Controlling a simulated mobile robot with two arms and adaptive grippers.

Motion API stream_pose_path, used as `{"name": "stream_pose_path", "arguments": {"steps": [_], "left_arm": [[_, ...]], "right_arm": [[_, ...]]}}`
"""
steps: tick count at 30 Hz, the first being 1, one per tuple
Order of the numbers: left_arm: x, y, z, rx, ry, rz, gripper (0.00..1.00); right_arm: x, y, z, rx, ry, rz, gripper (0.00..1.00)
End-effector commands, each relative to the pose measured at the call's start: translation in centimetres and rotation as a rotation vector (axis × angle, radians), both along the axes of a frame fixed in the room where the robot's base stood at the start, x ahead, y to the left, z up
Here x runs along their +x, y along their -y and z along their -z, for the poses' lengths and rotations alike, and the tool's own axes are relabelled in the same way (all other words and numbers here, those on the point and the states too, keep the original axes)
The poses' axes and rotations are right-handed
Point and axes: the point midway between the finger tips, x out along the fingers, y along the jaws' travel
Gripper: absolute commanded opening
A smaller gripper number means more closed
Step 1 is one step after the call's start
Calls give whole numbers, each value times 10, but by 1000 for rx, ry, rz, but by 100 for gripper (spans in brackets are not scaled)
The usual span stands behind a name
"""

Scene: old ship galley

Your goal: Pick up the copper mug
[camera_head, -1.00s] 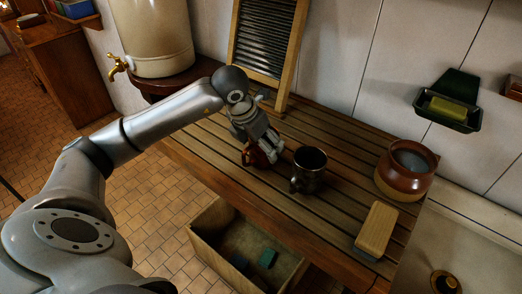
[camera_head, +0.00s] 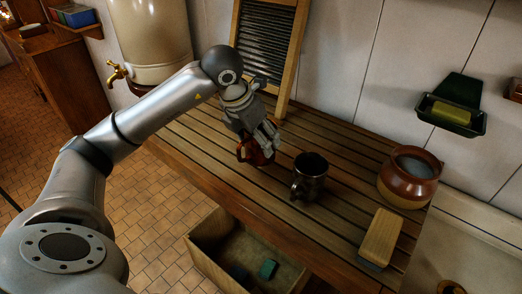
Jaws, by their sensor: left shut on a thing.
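The copper mug (camera_head: 253,155), reddish-brown with a handle on its left side, is at the left part of the slatted wooden counter (camera_head: 330,233). My left gripper (camera_head: 270,142) reaches down over it from the upper left and is shut on it. The fingers cover much of its upper part. The mug seems slightly above the slats, but the gap under it is hard to tell. My right gripper is not in view.
A dark metal mug (camera_head: 311,180) stands close to the right. Further right are a brown pot (camera_head: 405,190) and a wooden brush (camera_head: 380,237). A washboard (camera_head: 268,45) leans against the wall behind. An open drawer (camera_head: 215,258) is below the counter.

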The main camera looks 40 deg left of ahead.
Motion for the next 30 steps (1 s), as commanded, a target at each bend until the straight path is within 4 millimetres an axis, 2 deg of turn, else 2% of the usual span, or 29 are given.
{"name": "stream_pose_path", "arguments": {"steps": [1,5,9,15,21,30], "left_arm": [[-10,-7,-11,8,12,-4,41],[-38,-17,-47,7,12,-5,41],[-70,-30,-58,8,5,-8,41],[-102,-41,-75,7,4,-6,41],[-117,-46,-83,4,3,-3,41],[-121,-47,-86,3,2,-2,41]], "right_arm": [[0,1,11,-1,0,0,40],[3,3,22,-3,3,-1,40],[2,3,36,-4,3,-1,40],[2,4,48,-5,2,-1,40],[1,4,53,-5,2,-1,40],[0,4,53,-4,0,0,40]]}}
